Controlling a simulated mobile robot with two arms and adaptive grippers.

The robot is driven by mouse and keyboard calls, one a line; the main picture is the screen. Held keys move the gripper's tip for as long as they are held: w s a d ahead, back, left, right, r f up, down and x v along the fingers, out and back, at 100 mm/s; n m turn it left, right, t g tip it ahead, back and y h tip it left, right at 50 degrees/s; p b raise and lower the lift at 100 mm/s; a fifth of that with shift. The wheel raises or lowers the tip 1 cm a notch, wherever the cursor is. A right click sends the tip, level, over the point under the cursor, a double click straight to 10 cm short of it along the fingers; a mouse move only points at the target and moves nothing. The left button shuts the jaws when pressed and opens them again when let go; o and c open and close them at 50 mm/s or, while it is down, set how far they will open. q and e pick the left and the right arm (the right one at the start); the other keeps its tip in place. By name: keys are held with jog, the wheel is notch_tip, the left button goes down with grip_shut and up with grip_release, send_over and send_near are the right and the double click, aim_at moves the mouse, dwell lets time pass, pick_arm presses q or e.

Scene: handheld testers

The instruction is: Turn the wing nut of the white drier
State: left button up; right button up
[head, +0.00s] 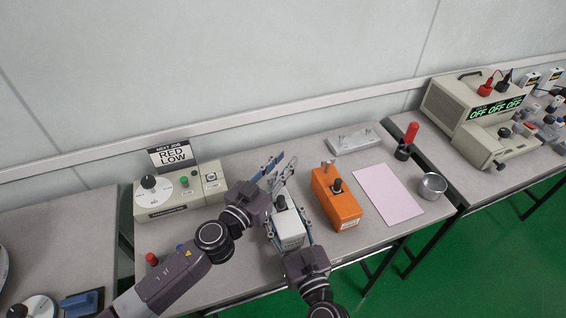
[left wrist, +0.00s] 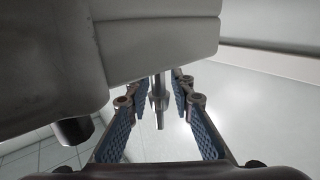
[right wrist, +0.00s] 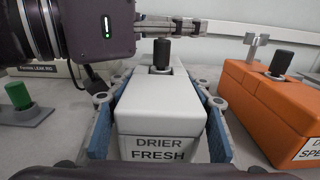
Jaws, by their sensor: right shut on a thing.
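The white drier (head: 290,230) stands on the table; its front label reads DRIER FRESH in the right wrist view (right wrist: 160,148). A black knob (right wrist: 161,53) is on its top. My right gripper (head: 288,219) is shut on the drier, one blue-padded finger along each side. My left gripper (head: 279,168) is over the drier's far end. In the left wrist view its fingers (left wrist: 162,88) stand apart, on either side of a metal stem with a wider part (left wrist: 159,103), which looks like the wing nut. I see a gap beside the stem. The wing nut is hidden in the head view.
An orange drier (head: 337,200) with a metal wing nut (head: 328,166) stands close to the right. A control box (head: 155,206) with a RED LOW sign (head: 173,154) stands left. A pink sheet (head: 387,193), metal cup (head: 432,186) and grey plate (head: 353,141) lie farther right.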

pick_arm(q)
jog(key=shift+c, duration=0.7)
grip_shut()
jog(key=shift+w+a+n+t+y, duration=0.15)
jog(key=shift+a+n+t+y, duration=0.1)
jog(key=shift+n+t+y, duration=0.65)
jog(key=shift+g, duration=0.3)
jog(key=shift+o, duration=0.7)
grip_release()
